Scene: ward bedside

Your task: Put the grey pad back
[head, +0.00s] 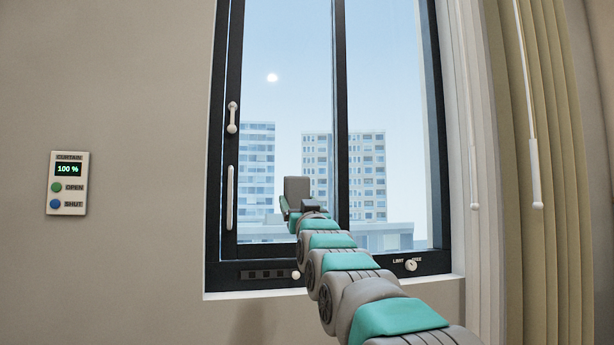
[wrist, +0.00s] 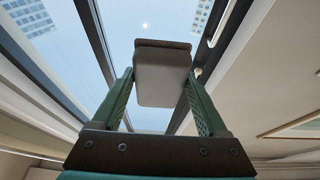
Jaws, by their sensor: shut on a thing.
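The grey pad (head: 297,187) is up in front of the window, held at the end of my arm. In the wrist view the pad (wrist: 162,80) is a pale grey block with a darker far edge, between the two green fingers. My gripper (head: 297,208) is shut on it, with one finger on each side. The same gripper (wrist: 161,100) fills the lower middle of the wrist view. No place for the pad can be made out in either view.
A dark-framed window (head: 340,130) stands behind my arm, with a white handle (head: 232,118) and a LIMIT/FREE knob (head: 411,266). A curtain panel (head: 68,183) reading 100 % is on the left wall. Beige curtains (head: 560,200) and a white wand (head: 533,172) hang at right.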

